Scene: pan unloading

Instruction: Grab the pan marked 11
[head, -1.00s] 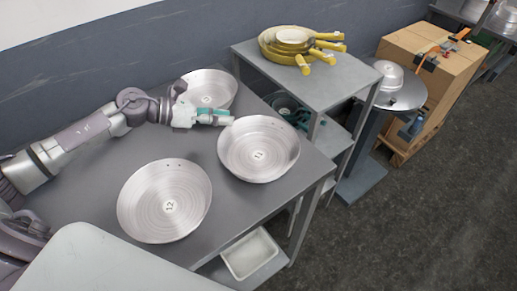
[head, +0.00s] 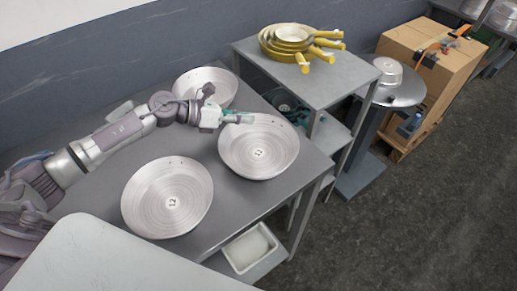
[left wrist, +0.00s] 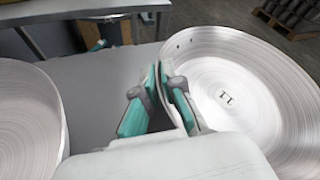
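The pan marked 11 (head: 262,165) is a round silver pan resting near the right edge of the grey table. It also shows in the left wrist view (left wrist: 245,110), with its number in the bottom and two small holes by the rim. My left gripper (head: 244,118) is at the pan's back-left rim. In the left wrist view my left gripper (left wrist: 163,80) has its teal fingers close together, one on each side of the rim, and looks shut on it. My right gripper is not in view.
Pan 12 (head: 150,205) lies front left and a third silver pan (head: 215,82) lies behind, on the table (head: 232,197). To the right stand a shelf with stacked yellow pans (head: 292,38), a round stand (head: 400,95) with a silver pan and a cardboard box (head: 435,60).

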